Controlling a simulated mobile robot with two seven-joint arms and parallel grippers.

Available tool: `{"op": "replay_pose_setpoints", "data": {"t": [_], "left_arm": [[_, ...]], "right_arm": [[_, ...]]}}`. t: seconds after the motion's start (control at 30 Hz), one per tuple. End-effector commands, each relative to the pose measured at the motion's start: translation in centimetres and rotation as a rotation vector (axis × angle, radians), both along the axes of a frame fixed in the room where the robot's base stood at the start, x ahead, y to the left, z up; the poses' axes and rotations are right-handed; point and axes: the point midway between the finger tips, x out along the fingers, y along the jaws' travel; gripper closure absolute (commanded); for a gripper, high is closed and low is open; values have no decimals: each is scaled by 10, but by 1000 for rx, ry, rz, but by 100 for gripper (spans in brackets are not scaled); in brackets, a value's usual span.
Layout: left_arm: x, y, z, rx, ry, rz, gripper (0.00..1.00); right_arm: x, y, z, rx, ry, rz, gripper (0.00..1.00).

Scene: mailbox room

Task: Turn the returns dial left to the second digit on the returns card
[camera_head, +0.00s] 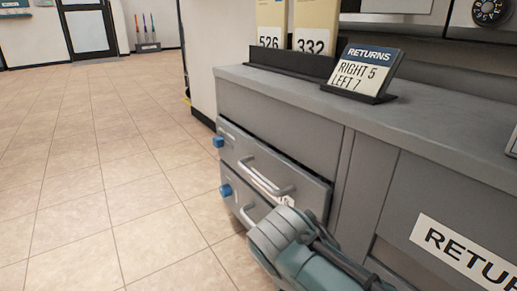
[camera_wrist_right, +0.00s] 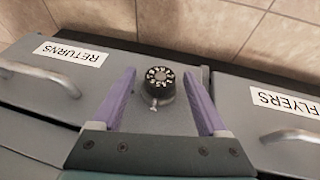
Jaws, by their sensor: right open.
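The returns card (camera_head: 362,72) stands tilted in a dark holder on the grey counter in the head view. It reads "RETURNS, RIGHT 5, LEFT 7". A black dial with white marks (camera_wrist_right: 159,81) sits on a grey panel in the right wrist view, between labels reading RETURNS (camera_wrist_right: 70,54) and FLYERS (camera_wrist_right: 283,103). My right gripper (camera_wrist_right: 162,84) is open, its purple fingers apart on either side of the dial, with gaps visible. Its digits are too small to read. A black dial (camera_head: 490,11) also shows at the head view's top right; I cannot tell if it is the same one. My left gripper is not in view.
Grey drawers with bar handles (camera_head: 265,178) and blue knobs (camera_head: 219,142) are below the counter (camera_head: 431,119). Folders numbered 526 (camera_head: 269,41) and 332 (camera_head: 312,42) stand in a dark rack. One of my arms covers the lower middle. Tiled floor at left is clear.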

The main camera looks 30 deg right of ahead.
Motion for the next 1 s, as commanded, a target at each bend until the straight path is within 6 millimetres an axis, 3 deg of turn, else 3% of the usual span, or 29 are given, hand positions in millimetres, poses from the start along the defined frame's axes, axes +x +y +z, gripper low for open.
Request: {"op": "replay_pose_setpoints", "data": {"t": [0.07,0.7,1.0], "left_arm": [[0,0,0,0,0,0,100],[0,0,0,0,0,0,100],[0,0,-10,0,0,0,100]], "right_arm": [[0,0,0,0,0,0,26],[0,-1,0,-1,0,0,98],[2,-1,-5,-5,50,0,100]]}}
